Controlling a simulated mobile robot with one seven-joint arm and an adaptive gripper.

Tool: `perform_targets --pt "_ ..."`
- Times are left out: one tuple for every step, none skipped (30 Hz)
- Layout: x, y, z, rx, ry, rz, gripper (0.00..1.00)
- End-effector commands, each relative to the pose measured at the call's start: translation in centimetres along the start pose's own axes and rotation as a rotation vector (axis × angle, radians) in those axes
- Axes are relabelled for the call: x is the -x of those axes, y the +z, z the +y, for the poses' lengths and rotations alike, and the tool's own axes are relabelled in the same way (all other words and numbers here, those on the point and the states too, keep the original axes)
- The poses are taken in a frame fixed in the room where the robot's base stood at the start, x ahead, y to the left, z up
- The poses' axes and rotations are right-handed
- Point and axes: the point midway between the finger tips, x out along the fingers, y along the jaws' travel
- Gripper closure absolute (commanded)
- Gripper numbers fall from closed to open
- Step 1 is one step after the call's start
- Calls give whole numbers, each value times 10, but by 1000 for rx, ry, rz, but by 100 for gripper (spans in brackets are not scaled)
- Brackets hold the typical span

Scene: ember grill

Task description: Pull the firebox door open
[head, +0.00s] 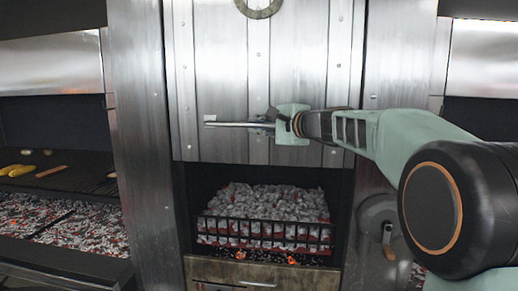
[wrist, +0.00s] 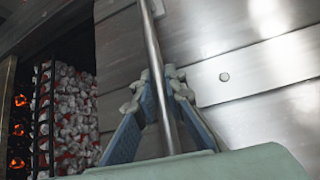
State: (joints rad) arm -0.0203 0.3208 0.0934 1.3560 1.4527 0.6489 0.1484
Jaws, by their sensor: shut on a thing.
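The firebox door (head: 215,75) is a riveted steel panel at the centre of the head view. The firebox is uncovered below its lower edge, and glowing coals (head: 265,205) show behind a black grate. A horizontal bar handle (head: 228,124) runs across the door's lower part. My gripper (head: 270,120) is shut on the handle, near its middle. In the wrist view the handle (wrist: 151,45) passes between the two blue-padded fingers (wrist: 160,78). The part of the handle behind my gripper is hidden in the head view.
A grill (head: 60,175) with yellow food over coals is at the left. Below the firebox is a drawer front (head: 225,271) with a handle. A round fitting with a small handle (head: 388,238) is at the lower right, close below my arm.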

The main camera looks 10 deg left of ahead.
Motion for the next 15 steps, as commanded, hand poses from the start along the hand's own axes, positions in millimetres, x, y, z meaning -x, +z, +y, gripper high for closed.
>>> perform_targets --pt "7 6 -25 3 -13 3 100" --pt "9 8 -31 3 -13 3 100" --pt "11 10 -38 2 -12 4 100" --pt "12 11 -43 2 -11 4 100" --pt "14 12 -47 2 -10 5 100" --pt "15 13 -52 1 -10 5 100" --pt "16 14 -55 2 -9 5 100" --pt "16 14 -58 3 -9 5 100" --pt "17 15 -62 2 -10 6 100" --pt "18 16 -64 2 -10 6 100" --pt "18 16 -66 1 -10 6 100" --pt "18 16 -68 1 -10 6 100" --pt "19 17 -69 2 -10 6 100" --pt "19 17 -70 2 -10 6 100" --pt "19 17 -70 2 -10 6 100"
